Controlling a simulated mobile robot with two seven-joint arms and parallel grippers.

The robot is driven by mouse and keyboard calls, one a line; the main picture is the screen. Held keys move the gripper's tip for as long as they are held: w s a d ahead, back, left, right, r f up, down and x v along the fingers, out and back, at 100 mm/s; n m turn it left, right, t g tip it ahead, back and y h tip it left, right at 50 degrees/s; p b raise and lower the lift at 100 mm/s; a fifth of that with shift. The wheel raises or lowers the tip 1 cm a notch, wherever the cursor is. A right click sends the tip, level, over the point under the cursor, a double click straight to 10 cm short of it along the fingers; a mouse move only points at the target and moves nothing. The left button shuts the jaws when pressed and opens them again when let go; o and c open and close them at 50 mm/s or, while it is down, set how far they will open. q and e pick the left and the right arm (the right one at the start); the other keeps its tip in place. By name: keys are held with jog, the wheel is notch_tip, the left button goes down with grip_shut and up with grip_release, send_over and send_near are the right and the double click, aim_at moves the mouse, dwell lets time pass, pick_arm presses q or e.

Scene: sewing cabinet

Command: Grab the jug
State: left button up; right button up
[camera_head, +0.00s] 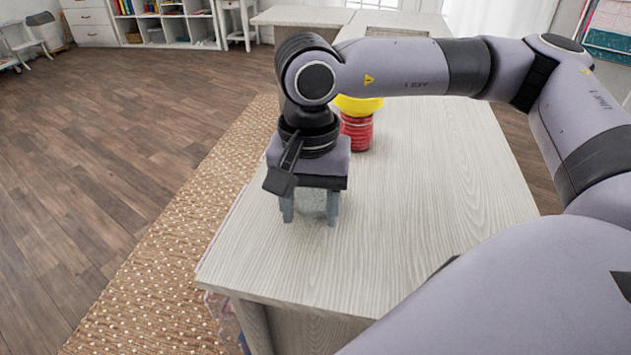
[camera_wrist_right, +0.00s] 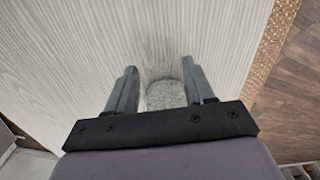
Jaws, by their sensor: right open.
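A small grey, speckled, rounded vessel (camera_head: 312,203), which looks like the jug, stands on the pale wooden cabinet top (camera_head: 430,200) near its left edge. My right gripper (camera_head: 309,217) points down over it, open, with one finger on each side. My left gripper is not in view.
A red ribbed container (camera_head: 357,132) with a yellow top (camera_head: 357,105) stands just behind my right gripper, partly hidden by my arm. The cabinet top is clear to the front and right. A dotted brown rug (camera_head: 160,260) lies left.

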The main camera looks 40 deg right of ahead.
grip_shut()
jog(key=shift+r, duration=0.15)
